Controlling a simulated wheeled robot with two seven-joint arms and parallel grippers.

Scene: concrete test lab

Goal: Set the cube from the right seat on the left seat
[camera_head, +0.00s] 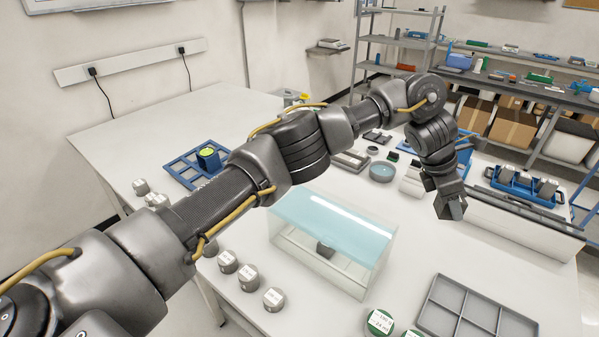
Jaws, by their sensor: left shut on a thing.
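My left gripper (452,210) hangs from the arm that crosses the view, pointing down above the right part of the white table. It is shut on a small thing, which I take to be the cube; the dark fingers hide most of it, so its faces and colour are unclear. I cannot make out two seats with certainty. A clear box with a pale teal top (335,225) stands below and left of the gripper, with a small dark block (325,249) showing through its front. My right gripper is not in view.
A blue divided tray (181,172) with a green-topped blue block (208,157) lies left, partly behind my arm. Several silver cylinders (247,277) stand in front. A grey divided tray (433,316) is front right; a blue rack (524,186) is far right.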

